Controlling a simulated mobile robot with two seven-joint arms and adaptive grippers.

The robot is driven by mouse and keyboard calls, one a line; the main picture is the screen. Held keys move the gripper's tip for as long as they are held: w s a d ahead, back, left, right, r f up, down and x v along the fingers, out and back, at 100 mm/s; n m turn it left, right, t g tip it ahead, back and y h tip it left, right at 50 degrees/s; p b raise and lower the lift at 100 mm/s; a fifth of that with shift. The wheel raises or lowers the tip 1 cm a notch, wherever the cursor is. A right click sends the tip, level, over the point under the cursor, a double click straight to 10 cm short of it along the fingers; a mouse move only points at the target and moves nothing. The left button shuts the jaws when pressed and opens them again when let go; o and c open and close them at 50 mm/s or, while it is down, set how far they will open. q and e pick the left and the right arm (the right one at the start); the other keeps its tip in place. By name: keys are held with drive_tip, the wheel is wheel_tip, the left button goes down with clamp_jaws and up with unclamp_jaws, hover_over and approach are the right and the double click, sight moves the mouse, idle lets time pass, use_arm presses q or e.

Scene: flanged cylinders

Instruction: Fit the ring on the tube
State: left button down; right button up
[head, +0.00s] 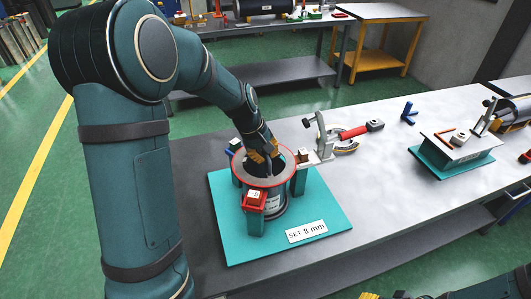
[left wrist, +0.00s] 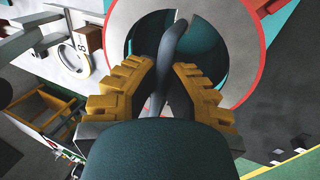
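The tube (head: 272,202) is a grey upright cylinder on a teal board (head: 230,235) marked "SET 8 mm". A flat grey ring-shaped face with a red rim (head: 238,177) lies around its open top; I cannot tell whether the ring is separate from the tube's flange. The rim also shows in the left wrist view (left wrist: 259,72). My left gripper (head: 265,160) points down over the opening. My right gripper (head: 382,296) barely shows at the bottom edge.
Red-topped clamp (head: 255,200) and teal posts (head: 299,180) stand close around the tube. Another teal fixture (head: 458,160) is at the right. The bench (head: 385,180) between them is mostly clear.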

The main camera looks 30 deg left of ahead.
use_arm(q)
drive_tip(key=shift+f, duration=0.25)
idle(0.9)
idle(1.6)
drive_tip(key=shift+f, duration=0.4)
idle(0.6)
drive_tip(key=c, duration=1.1)
unclamp_jaws()
drive_tip(key=shift+o, duration=0.2)
drive_tip(key=shift+p+v, duration=1.8)
drive_tip(key=shift+v, duration=0.7)
drive_tip(key=shift+p+v, duration=0.6)
drive_tip(key=shift+v, duration=0.4)
